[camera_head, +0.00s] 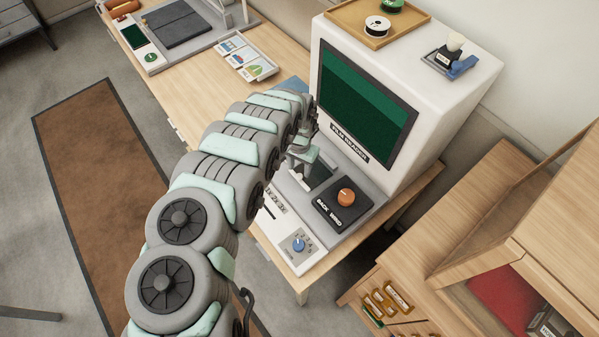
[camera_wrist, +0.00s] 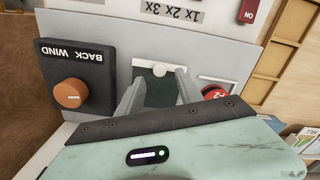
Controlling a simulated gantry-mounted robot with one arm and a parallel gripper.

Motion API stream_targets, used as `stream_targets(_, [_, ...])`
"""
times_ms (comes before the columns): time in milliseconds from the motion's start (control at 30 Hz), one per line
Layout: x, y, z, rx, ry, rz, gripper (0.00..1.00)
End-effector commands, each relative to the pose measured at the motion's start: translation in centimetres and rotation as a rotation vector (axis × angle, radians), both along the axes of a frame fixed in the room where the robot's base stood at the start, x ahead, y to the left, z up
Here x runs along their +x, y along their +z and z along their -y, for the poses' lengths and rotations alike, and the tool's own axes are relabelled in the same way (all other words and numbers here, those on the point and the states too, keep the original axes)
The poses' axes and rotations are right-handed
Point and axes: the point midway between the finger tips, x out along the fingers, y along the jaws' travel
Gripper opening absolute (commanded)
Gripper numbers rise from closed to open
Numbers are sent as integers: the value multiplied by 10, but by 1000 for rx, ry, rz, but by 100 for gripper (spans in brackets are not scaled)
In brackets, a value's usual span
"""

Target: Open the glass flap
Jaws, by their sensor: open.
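The glass flap (camera_wrist: 165,95) is a dark pane with a pale front strip and a small round white tab (camera_wrist: 160,69), set in the grey deck of the film reader. It appears to lie flat. In the head view the pane (camera_head: 320,176) is partly hidden by my arm. My gripper (camera_wrist: 159,80) is open over the flap, one finger on each side of the pane, with the tab just beyond the fingertips. I cannot tell whether the fingers touch it. In the head view my gripper (camera_head: 303,158) is over the deck, below the screen.
The orange BACK WIND knob (camera_wrist: 71,94) is beside the flap; a red button (camera_wrist: 214,92) is on the other side. The film reader's white housing (camera_head: 440,110) rises behind the deck. A blue dial (camera_head: 299,245) is at the front. A wooden cabinet (camera_head: 470,220) stands at right.

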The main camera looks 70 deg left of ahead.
Motion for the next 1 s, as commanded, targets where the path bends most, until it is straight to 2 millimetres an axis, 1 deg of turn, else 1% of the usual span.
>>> stream_targets(33, [0, -8, 2, -3, 1, 1, 43])
stream_targets(100, [-1, -16, 2, -3, 3, 0, 43])
stream_targets(300, [-1, -32, 2, -4, 1, -2, 43])
stream_targets(500, [-1, -39, 0, -1, 2, -1, 43])
stream_targets(800, [-1, -40, 0, 0, 2, -2, 43])
stream_targets(867, [-1, -40, 1, 0, 1, -2, 39])
stream_targets(1000, [-1, -40, 1, 0, 2, -2, 27])
